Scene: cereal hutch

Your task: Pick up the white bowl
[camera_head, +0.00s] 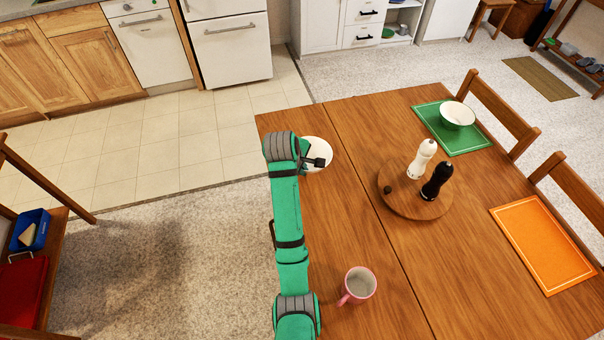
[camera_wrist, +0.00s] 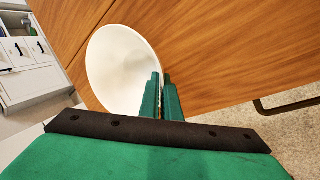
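A white bowl (camera_head: 321,146) is at the far left part of the wooden table, partly hidden behind my arm and gripper. It fills the upper middle of the wrist view (camera_wrist: 115,65), with its inside facing the camera. I cannot tell whether the bowl touches the table. A second white bowl (camera_head: 457,114) sits on a green placemat (camera_head: 467,140).
The wooden table (camera_head: 400,290) also holds a round wooden board (camera_head: 400,205) with a white shaker (camera_head: 422,160) and a black shaker (camera_head: 437,181). A pink mug (camera_head: 358,285) stands near my arm. An orange placemat (camera_head: 543,244) lies at the right. Chairs (camera_head: 495,105) line the right side.

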